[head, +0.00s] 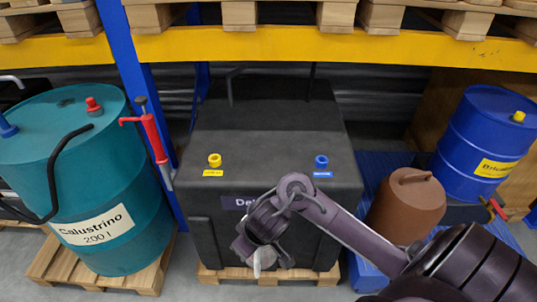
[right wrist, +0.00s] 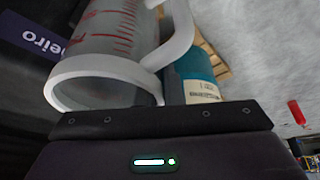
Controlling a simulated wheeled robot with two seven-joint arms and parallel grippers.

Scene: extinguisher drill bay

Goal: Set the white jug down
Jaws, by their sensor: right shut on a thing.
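The white jug (right wrist: 115,45) fills the upper left of the right wrist view. It is translucent, with red scale marks, a white rim and a white handle. In the head view only a small pale part of the jug (head: 259,264) shows below my right gripper (head: 263,248); the rest is hidden. My right gripper is shut on the jug, in front of the black tank (head: 270,125). I cannot tell what, if anything, is under the jug or how far it tilts. My left gripper is not in view.
A teal drum (head: 110,175) stands on a pallet at left, with a red hand pump (head: 154,137) beside it. A brown container (head: 405,207) and a blue drum (head: 484,140) stand at right. A yellow shelf beam (head: 300,43) crosses above. Some grey floor shows in front.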

